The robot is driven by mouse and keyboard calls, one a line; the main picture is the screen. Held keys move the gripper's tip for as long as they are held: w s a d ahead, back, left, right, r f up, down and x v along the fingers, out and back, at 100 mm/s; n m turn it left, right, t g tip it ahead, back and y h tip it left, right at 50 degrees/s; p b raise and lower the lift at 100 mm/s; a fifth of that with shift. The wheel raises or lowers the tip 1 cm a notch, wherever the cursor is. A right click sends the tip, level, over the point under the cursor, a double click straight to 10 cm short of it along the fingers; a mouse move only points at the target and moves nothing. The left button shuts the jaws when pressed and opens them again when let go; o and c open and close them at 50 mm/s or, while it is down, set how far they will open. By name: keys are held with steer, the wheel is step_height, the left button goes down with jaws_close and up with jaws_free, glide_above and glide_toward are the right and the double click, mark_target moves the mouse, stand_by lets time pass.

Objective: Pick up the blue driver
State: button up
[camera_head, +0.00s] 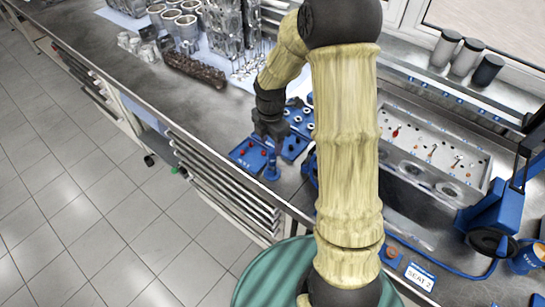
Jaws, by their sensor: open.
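A small blue upright piece (271,170), which looks like the blue driver, stands near the front edge of the metal workbench (217,118). My gripper (270,143) points down just above and behind it in the picture. The jaws are small and dark here, and they are open with nothing seen in them. I cannot tell how far the gripper is above the blue piece, or whether they touch.
Blue trays with red and pale parts (246,155) lie around my gripper. The bench left of the trays is clear.

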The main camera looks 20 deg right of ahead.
mark_target(272, 158)
step_height(272, 158, down, 3)
steer(key=shift+w+r, duration=0.1)
steer(key=shift+s, duration=0.25)
steer(key=shift+d+f+p, duration=0.15)
steer(key=shift+f+p, duration=1)
steer(key=shift+f, duration=1.45)
jaws_close()
steer(key=shift+r, duration=0.1)
